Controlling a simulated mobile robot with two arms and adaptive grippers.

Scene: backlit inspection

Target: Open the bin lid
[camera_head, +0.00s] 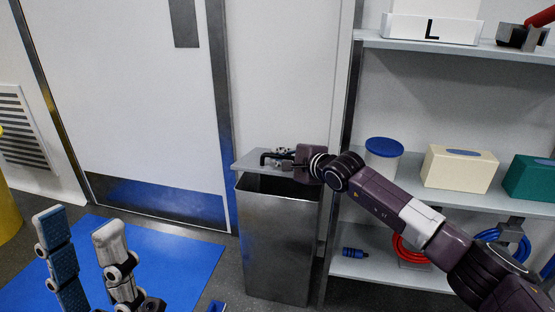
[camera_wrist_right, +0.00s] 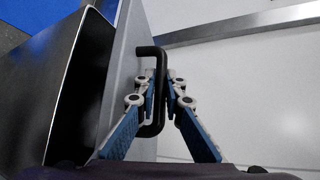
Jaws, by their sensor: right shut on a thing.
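The bin (camera_head: 276,245) is a tall grey metal box between the door and the shelves. Its flat grey lid (camera_head: 248,164) stands clear of the front rim, and a dark opening shows beneath it. In the wrist view the lid (camera_wrist_right: 119,90) and the bin wall (camera_wrist_right: 42,85) have a dark gap between them. My right gripper (camera_head: 272,158) is shut on the lid's black handle (camera_wrist_right: 160,52), with its fingers (camera_wrist_right: 162,97) on either side of the bar. My gripper and wrist hide part of the lid in the head view. My left gripper (camera_head: 80,222) is open and empty at lower left.
The shelf unit (camera_head: 455,195) stands right of the bin, holding a blue-lidded tub (camera_head: 384,160), a cream box (camera_head: 457,170) and a green box (camera_head: 530,180). A white door (camera_head: 130,110) is behind at left. A blue mat (camera_head: 165,258) lies on the floor.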

